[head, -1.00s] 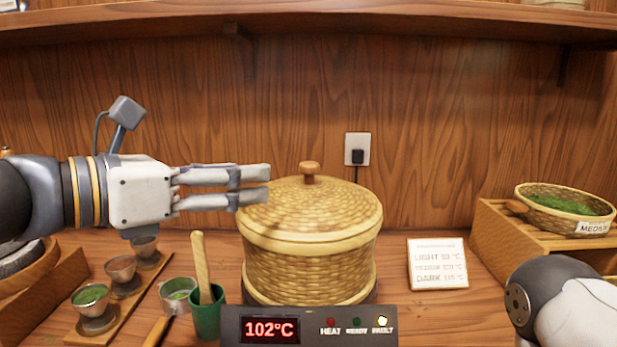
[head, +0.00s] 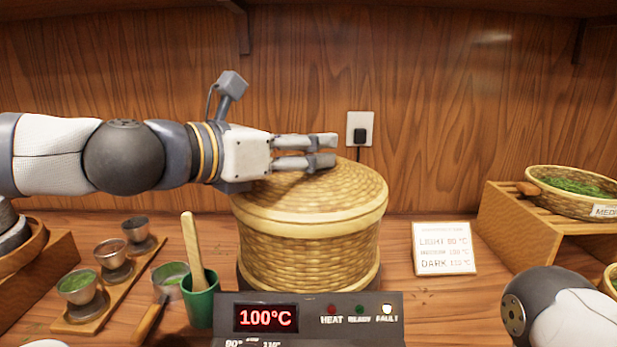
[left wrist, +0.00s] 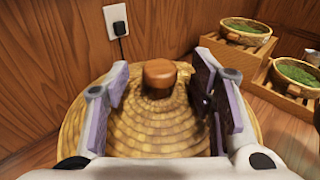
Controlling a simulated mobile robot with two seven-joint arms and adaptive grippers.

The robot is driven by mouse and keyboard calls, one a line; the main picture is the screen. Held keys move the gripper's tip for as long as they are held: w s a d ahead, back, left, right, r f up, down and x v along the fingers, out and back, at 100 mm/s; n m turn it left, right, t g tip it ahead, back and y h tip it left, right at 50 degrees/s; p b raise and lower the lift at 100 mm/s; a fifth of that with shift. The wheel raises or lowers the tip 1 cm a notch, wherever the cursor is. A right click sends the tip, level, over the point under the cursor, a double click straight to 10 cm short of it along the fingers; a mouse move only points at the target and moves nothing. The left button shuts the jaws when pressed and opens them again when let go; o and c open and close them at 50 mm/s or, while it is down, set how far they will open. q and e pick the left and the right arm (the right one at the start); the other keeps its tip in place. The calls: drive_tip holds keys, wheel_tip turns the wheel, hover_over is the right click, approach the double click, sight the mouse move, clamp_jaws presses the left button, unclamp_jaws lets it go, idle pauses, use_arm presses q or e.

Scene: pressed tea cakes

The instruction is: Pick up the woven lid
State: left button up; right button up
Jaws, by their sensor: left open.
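The woven lid (head: 345,196) sits on top of the round woven basket (head: 310,255), behind the heater panel. Its wooden knob (left wrist: 159,76) shows in the left wrist view, between and slightly beyond my open fingers. In the head view my left gripper (head: 325,150) reaches in from the left over the lid and hides the knob. The left gripper (left wrist: 160,108) is open and empty; the lid's weave also shows below it in the wrist view. My right arm shows at the lower right of the head view, but its gripper is out of view.
The heater panel (head: 308,320) reads 100°C in front of the basket. A green cup (head: 202,303) with a wooden tool stands at its left, beside small cups on a board. A sign card (head: 445,248) and a wooden stand (head: 520,228) with a tea basket are at right.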

use_arm(q)
clamp_jaws()
drive_tip(key=shift+r, duration=0.1)
